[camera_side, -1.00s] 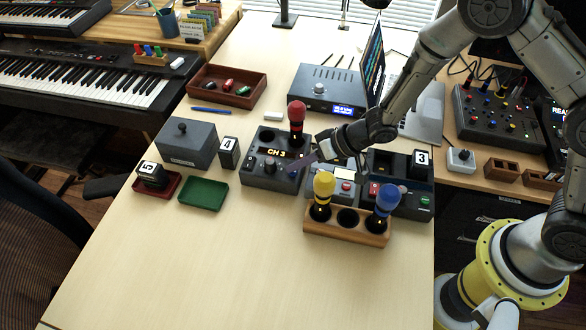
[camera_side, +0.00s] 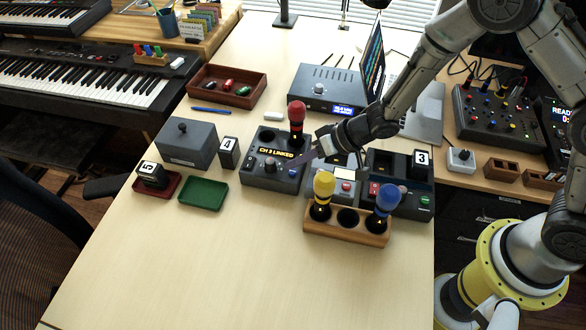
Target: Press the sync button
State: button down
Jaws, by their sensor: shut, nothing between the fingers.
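The dark unit (camera_side: 262,180) with a lit display (camera_side: 277,152) stands mid-table; its display reads "CH 3 LINKED". A round knob (camera_side: 270,164) sits on its front panel. A small blue-marked button (camera_side: 292,172) is at the panel's right; I cannot read a label, so I cannot confirm it is the sync button. A red-headed microphone (camera_side: 297,120) stands upright in the unit's rear right. My gripper (camera_side: 300,160) is shut and empty, its tips just above the unit's right side; the small gap to the button is hard to judge.
A wooden holder (camera_side: 345,238) with a yellow microphone (camera_side: 322,193) and a blue microphone (camera_side: 387,203) stands in front. Battery blocks, a grey box (camera_side: 187,148) and a green tray (camera_side: 203,207) lie to the left. The front table area is clear.

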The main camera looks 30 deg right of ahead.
notch_tip(320, 180, up, 6)
jog(key=shift+f, duration=0.2)
dwell(0.3)
dwell(0.5)
